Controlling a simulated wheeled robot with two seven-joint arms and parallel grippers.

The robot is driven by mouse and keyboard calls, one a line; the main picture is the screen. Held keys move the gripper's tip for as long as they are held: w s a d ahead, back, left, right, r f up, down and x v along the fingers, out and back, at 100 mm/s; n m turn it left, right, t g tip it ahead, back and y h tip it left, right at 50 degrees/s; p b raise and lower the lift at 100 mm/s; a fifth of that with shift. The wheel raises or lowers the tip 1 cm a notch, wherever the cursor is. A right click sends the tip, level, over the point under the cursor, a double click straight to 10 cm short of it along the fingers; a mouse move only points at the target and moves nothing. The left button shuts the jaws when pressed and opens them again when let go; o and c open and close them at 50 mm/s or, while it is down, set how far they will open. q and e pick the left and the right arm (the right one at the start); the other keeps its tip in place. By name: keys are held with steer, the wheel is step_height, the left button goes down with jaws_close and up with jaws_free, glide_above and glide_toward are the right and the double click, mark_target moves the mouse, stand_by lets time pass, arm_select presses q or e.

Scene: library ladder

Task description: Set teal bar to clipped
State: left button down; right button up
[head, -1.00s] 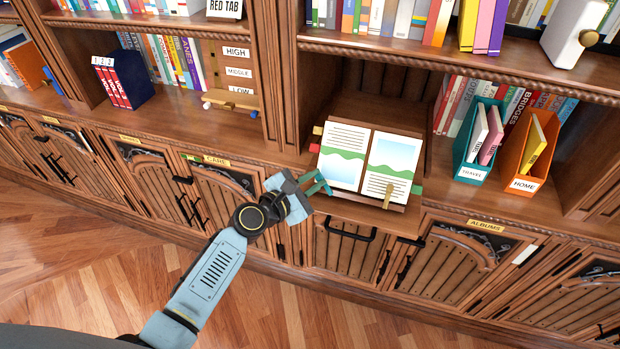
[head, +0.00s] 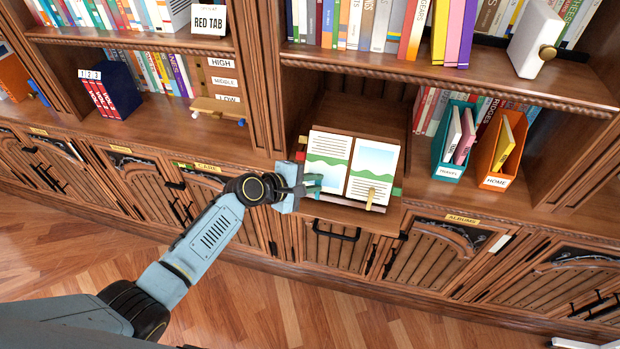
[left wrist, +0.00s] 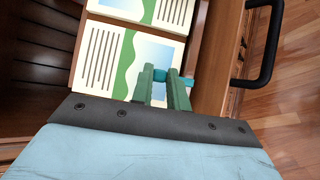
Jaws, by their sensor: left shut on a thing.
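An open book (head: 350,165) with green and blue pictures lies on a wooden slide-out rest (head: 347,216) in the middle bay. The teal bar (left wrist: 176,80) is a short piece at the page's lower edge in the left wrist view. My left gripper (head: 312,184) is at the book's lower left corner, its green fingers (left wrist: 163,84) shut on the teal bar. The fingers hide part of the bar, and I cannot tell whether it is clipped. A tan clip (head: 371,198) sits at the book's lower right edge. My right gripper is not in view.
A red tab (head: 303,139) and a green tab (head: 396,191) stick out beside the book. A black handle (head: 337,232) is below the rest. Teal (head: 447,170) and orange (head: 495,182) file boxes stand to the right.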

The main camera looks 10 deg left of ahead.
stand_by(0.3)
arm_select(q)
steer(key=shift+d, duration=0.1)
steer(key=c, duration=1.4)
jaws_free()
steer(key=shift+o, duration=0.2)
steer(key=p+v, duration=0.1)
steer(key=v, duration=1.2)
steer(key=shift+r, duration=0.25)
